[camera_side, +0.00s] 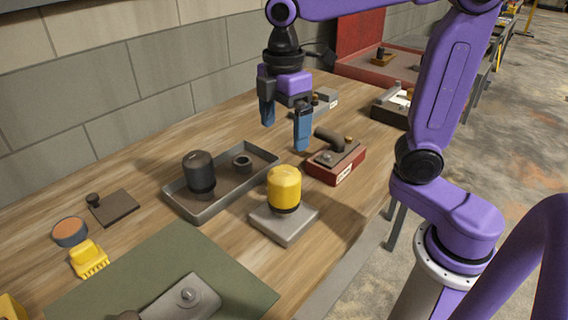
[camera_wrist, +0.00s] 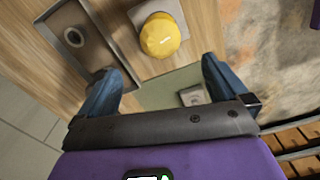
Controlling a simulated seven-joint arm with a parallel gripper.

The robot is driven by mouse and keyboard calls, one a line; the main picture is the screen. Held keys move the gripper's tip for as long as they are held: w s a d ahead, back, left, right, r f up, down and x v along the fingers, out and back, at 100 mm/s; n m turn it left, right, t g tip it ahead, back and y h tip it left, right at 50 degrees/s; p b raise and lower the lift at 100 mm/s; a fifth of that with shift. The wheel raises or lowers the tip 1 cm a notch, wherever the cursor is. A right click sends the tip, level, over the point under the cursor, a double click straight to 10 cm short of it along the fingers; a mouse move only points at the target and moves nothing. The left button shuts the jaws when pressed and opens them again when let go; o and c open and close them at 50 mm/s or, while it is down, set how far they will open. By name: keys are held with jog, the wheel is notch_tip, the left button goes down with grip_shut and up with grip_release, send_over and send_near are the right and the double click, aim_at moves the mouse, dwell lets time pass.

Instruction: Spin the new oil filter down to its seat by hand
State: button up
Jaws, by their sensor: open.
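The yellow oil filter (camera_side: 284,188) stands upright on a square grey metal base (camera_side: 285,224) near the front edge of the bench. A dark band shows under its yellow body. In the wrist view the filter (camera_wrist: 160,36) shows from above, beyond my fingertips, on its base (camera_wrist: 187,42). My gripper (camera_side: 285,128) is open and empty, with its blue fingers pointing down. It hangs above the bench, higher than the filter and behind it, and touches nothing. In the wrist view its fingers (camera_wrist: 160,78) are spread wide.
A grey tray (camera_side: 231,193) left of the filter holds a dark canister (camera_side: 199,171) and a ring. A red block with a dark pipe (camera_side: 336,160) stands at right. A green mat (camera_side: 150,262) lies at front left. Bare bench (camera_side: 140,170) shows behind the tray.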

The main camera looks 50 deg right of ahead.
aim_at(284, 187)
notch_tip(284, 187, down, 16)
jog(key=shift+r, duration=0.1)
dwell(0.5)
jog(key=c, duration=1.3)
jog(key=m, duration=0.3)
jog(key=shift+m, duration=0.3)
jog(key=m, duration=0.4)
jog(key=shift+m, duration=0.4)
jog(key=m, duration=0.4)
jog(key=shift+m, duration=0.3)
jog(key=m, duration=0.4)
jog(key=o, duration=1.3)
